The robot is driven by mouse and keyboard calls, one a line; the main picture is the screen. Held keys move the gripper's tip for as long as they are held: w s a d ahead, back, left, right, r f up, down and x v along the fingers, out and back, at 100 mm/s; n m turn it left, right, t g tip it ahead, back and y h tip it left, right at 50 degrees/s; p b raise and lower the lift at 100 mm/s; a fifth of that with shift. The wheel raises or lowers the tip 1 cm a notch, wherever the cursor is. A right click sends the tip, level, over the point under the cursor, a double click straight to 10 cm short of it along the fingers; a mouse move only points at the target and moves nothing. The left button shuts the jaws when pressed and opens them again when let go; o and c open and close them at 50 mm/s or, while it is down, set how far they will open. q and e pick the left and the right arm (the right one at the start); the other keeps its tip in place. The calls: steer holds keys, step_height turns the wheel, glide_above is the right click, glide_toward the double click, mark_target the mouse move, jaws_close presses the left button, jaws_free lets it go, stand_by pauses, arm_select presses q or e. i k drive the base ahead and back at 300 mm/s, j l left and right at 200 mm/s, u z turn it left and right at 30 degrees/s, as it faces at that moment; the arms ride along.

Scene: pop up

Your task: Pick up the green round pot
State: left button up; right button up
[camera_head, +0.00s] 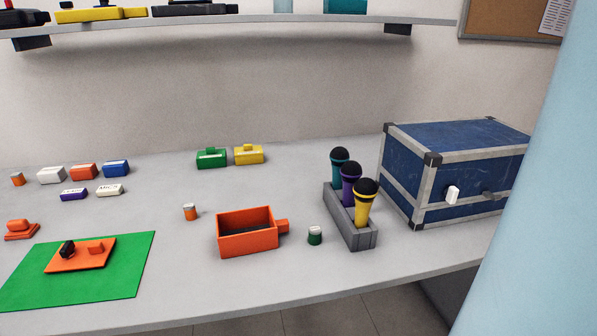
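A small round pot (314,236), dark green with a pale top, stands upright on the grey table (300,282) near its front edge. It is between the orange open box (246,241) and the grey microphone stand (350,222), apart from both. Neither of my grippers is in the head view, and nothing holds the pot.
Several microphones stand in the grey stand, with a blue case (450,165) behind it at the right. A small orange round pot (190,212) stands left of the orange box. A green mat (130,277) lies at the front left. A shelf (250,22) hangs above.

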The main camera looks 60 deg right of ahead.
mark_target(315, 230)
steer(key=z, duration=1.9)
